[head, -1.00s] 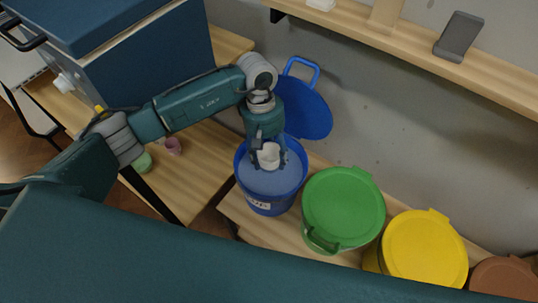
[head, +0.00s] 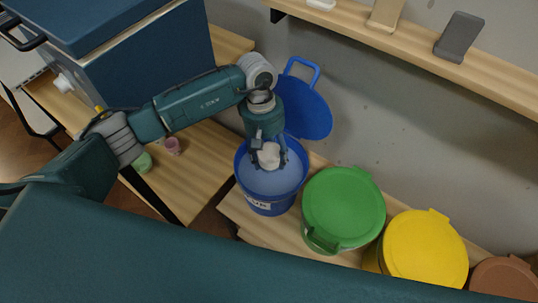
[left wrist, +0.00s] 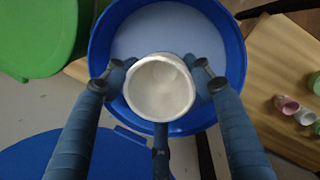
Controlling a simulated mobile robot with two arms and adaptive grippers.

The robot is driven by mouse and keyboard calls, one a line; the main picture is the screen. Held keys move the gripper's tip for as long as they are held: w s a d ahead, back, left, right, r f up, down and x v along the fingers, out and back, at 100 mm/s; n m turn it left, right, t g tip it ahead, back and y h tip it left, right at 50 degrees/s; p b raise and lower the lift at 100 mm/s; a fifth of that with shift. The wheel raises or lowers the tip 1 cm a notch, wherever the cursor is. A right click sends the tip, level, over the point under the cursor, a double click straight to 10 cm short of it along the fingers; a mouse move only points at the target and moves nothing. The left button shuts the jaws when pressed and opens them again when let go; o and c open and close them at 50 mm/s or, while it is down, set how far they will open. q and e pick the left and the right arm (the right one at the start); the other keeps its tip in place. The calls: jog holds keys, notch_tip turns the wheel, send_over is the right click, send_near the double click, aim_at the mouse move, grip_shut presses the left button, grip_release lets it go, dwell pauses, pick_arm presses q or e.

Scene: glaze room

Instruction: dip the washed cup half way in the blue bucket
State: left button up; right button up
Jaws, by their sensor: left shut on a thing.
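The cup (head: 269,157) is off-white. My left gripper (head: 268,151) points down into the open blue bucket (head: 268,207) and is shut on the cup. The bucket holds pale blue glaze (head: 262,181). In the left wrist view the cup (left wrist: 160,88) sits between the fingers with its open mouth towards the camera, and its inside looks empty. There it lies inside the outline of the bucket (left wrist: 97,45), nearer the rim at the bottom of the picture. How deep its lower part is in the glaze is hidden. My right gripper is not in view.
A blue lid (head: 305,108) leans behind the bucket. Green (head: 343,207), yellow (head: 426,252) and brown (head: 505,279) lidded buckets stand to the right. A shelf (head: 480,72) runs above. A pink cup (head: 172,146) and a green cup (head: 143,162) are at left.

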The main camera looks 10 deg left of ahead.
pick_arm(q)
jog(key=shift+f, duration=0.25)
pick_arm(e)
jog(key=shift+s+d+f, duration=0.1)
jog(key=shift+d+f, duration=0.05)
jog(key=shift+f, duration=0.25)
pick_arm(q)
jog(key=shift+d+r+p, duration=0.1)
jog(key=shift+r+p, duration=0.3)
jog(key=shift+r, duration=0.45)
jog(key=v, duration=0.1)
jog(key=p+v, duration=0.1)
jog(key=v, duration=0.1)
jog(key=p+v, duration=0.1)
jog(key=shift+s+d+r, duration=0.15)
jog(key=shift+d+r, duration=0.1)
jog(key=shift+d, duration=0.1)
jog(key=shift+r, duration=0.35)
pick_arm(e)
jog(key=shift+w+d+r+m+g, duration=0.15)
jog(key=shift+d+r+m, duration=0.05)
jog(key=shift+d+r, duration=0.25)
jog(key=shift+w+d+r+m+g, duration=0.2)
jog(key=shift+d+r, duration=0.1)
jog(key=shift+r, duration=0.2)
pick_arm(q)
jog(key=shift+s, duration=0.15)
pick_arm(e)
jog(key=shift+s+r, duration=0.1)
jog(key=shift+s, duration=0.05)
